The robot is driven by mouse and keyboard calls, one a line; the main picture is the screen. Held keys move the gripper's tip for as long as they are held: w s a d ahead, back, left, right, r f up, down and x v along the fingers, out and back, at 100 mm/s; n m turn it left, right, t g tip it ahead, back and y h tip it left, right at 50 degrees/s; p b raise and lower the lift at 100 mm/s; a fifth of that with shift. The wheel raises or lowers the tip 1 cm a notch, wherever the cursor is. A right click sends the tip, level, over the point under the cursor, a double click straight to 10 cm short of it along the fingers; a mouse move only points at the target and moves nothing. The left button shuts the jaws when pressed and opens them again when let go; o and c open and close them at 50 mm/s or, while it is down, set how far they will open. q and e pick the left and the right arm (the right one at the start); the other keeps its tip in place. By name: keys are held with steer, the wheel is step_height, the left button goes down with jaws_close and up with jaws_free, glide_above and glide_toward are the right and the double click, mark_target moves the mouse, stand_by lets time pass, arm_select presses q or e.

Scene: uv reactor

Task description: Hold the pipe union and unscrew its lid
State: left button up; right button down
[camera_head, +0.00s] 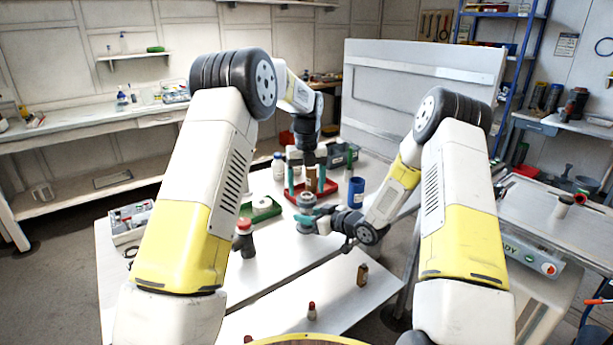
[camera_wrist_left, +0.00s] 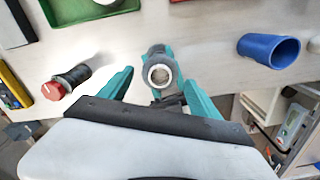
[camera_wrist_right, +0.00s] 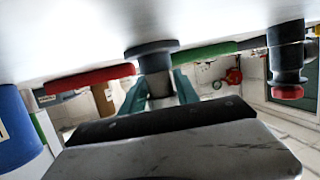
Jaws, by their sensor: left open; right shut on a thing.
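The pipe union (camera_head: 306,203) is a grey, flanged fitting in the middle of the head view. My right gripper (camera_head: 318,218) is shut on its body from the right. In the right wrist view, the union (camera_wrist_right: 155,68) sits between the teal fingers, its wide flange touching or close to the table. My left gripper (camera_head: 307,184) points down above the union, fingers apart. In the left wrist view, the union's round top (camera_wrist_left: 159,73) with a pale centre lies between the open fingers. I cannot tell whether they touch it, or where the lid meets the body.
A red-capped dark fitting (camera_head: 244,240) stands left of the union. A blue cup (camera_head: 356,191) stands to the right, and a green tray (camera_head: 262,209) lies behind left. A brown block (camera_head: 362,274) and red-capped vial (camera_head: 311,311) stand at the front. The table's front middle is mostly clear.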

mark_target(306, 194)
arm_select(q)
steer(key=shift+f, duration=1.65)
